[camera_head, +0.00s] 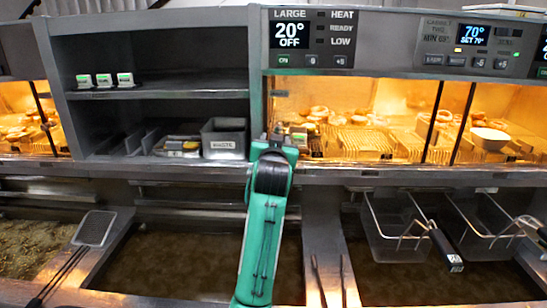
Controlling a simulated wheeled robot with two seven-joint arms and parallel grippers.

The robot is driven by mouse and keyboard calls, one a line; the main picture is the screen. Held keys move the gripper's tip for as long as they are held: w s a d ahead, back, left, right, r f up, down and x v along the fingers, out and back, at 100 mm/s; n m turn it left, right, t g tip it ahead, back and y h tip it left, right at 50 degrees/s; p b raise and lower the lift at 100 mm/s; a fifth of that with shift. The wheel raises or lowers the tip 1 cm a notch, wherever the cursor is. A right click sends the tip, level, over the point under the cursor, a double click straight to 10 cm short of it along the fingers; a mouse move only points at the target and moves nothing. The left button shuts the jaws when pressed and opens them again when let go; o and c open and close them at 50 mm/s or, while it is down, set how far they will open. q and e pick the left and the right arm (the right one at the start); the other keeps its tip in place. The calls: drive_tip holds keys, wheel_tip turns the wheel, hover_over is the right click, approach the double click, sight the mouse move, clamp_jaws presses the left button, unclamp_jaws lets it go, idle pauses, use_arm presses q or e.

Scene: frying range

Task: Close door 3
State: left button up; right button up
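The heated cabinet's lit front (350,115) is right of centre, with food on racks behind it. Dark upright bars (433,122) stand at its right part. No door number is readable, so I cannot tell which one is door 3. A green arm of mine, seemingly the left, rises from the bottom centre. Its gripper (277,132) is at the left edge of the lit front, mostly hidden behind the wrist. I cannot tell whether it touches anything or is open. My other gripper is not in view.
An open grey shelf unit (160,90) stands left of the arm, with small white-and-green boxes (104,80) and a grey bin (224,138). Fryer vats (180,262) lie below. Wire baskets (395,225) with black handles project at the right. Another lit cabinet (20,120) is far left.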

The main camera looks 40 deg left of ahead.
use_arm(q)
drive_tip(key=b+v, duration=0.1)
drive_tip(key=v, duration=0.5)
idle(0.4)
